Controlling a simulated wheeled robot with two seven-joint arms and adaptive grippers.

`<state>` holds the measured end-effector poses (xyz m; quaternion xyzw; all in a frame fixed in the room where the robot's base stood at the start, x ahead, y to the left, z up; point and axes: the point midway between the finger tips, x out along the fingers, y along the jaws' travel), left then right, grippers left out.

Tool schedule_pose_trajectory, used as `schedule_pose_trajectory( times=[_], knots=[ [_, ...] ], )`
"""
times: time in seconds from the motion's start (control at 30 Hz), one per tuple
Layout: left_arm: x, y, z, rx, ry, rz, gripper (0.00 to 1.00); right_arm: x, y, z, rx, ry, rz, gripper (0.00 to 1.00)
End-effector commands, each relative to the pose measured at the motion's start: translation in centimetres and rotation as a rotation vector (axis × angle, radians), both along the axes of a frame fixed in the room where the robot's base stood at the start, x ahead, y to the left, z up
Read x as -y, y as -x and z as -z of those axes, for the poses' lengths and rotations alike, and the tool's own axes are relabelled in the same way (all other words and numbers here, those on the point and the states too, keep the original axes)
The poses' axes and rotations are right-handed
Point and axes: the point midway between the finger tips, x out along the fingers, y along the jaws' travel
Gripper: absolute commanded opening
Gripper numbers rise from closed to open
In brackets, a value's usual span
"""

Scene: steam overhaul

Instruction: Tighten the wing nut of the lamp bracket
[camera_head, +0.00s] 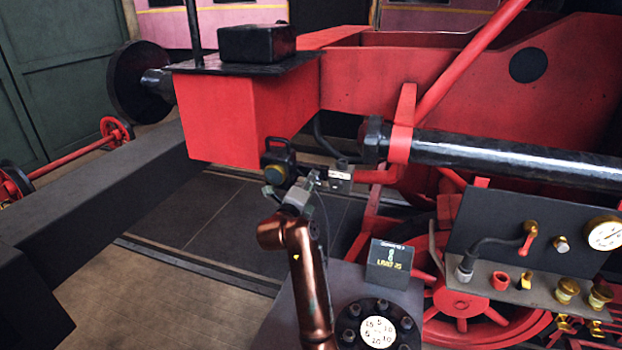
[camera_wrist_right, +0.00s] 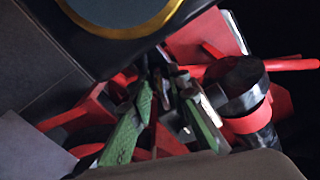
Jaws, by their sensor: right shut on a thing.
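My right gripper (camera_head: 314,181) is just right of the lamp at the end of my copper-coloured arm. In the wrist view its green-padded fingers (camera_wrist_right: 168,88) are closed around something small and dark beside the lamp. I cannot make out the wing nut's shape; the fingers cover that spot. The left gripper is not in view.
The red beam (camera_head: 222,118) overhangs close above the gripper. A black cylinder (camera_head: 500,157) runs to the right. A gauge panel (camera_head: 540,235) with valves stands at the lower right. A small display (camera_head: 389,264) stands near my arm. Open floor lies left of the arm.

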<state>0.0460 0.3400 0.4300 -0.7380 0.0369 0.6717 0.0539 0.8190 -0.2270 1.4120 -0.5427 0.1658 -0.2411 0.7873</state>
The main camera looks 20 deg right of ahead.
Motion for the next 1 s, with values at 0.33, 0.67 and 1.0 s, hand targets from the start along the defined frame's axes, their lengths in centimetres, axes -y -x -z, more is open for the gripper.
schedule_pose_trajectory(
  times=[0.33, 0.67, 1.0],
  knots=[
    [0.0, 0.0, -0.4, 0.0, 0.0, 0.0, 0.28, 0.0, 0.1, 0.0, 0.181, -0.277, 0.0, 0.0],
    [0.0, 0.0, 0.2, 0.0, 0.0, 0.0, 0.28, 0.2, 0.2, 0.0, 0.354, -0.537, 0.001, 0.0],
    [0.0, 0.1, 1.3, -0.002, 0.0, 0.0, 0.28, 0.5, 0.3, 0.0, 0.524, -0.788, 0.003, 0.0]
  ],
)
